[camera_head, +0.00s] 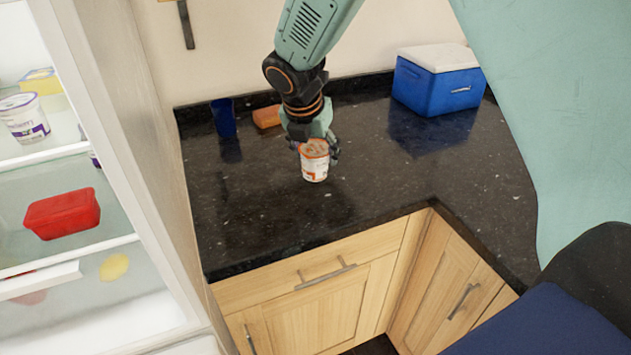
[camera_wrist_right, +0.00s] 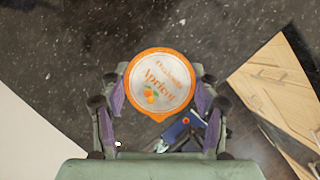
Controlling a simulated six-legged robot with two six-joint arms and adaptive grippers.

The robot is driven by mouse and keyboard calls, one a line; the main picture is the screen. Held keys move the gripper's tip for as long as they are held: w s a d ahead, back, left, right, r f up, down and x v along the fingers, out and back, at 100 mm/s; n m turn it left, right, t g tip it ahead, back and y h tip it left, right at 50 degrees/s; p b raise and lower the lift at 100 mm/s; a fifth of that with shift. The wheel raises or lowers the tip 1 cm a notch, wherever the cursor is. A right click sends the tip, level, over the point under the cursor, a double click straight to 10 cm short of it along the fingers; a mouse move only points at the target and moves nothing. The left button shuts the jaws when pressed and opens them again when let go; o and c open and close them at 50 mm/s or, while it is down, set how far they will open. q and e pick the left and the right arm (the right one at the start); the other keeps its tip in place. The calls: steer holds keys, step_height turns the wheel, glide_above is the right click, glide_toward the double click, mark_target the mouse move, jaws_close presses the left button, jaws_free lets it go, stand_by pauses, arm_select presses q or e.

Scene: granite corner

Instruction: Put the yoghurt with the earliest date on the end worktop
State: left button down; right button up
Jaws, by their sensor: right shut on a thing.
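A yoghurt pot with an orange rim and white-and-orange side (camera_head: 314,163) is in my right gripper (camera_head: 315,147), over the black granite worktop (camera_head: 260,230). In the right wrist view its lid (camera_wrist_right: 160,82) reads "Apricot" with a small fruit picture, and the fingers of my right gripper (camera_wrist_right: 160,100) are shut around it. I cannot tell whether the pot touches the worktop. No date is readable. Another white yoghurt pot with purple print (camera_head: 24,118) stands on a shelf of the open fridge at left. My left gripper is not in view.
A blue cool box with a white lid (camera_head: 438,80) stands at the back right of the worktop. A dark blue cup (camera_head: 223,118) and an orange-brown block (camera_head: 267,116) are at the back. The fridge (camera_head: 70,170) holds a red tub (camera_head: 62,213). The worktop's front left is clear.

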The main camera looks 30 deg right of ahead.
mark_target(316, 173)
steer(key=shift+a+f, duration=0.25)
steer(key=shift+f, duration=0.75)
steer(key=f, duration=0.2)
steer(key=d+f+b, duration=0.1)
steer(key=f, duration=0.1)
steer(key=shift+w+a+r, duration=0.1)
steer(key=shift+a, duration=0.3)
steer(key=shift+d, duration=0.1)
steer(key=o, duration=1.1)
steer(key=shift+d+f, duration=0.25)
steer(key=shift+o, duration=1.4)
steer(key=shift+a, duration=0.25)
steer(key=shift+d+r, duration=0.1)
steer(key=shift+d, duration=0.05)
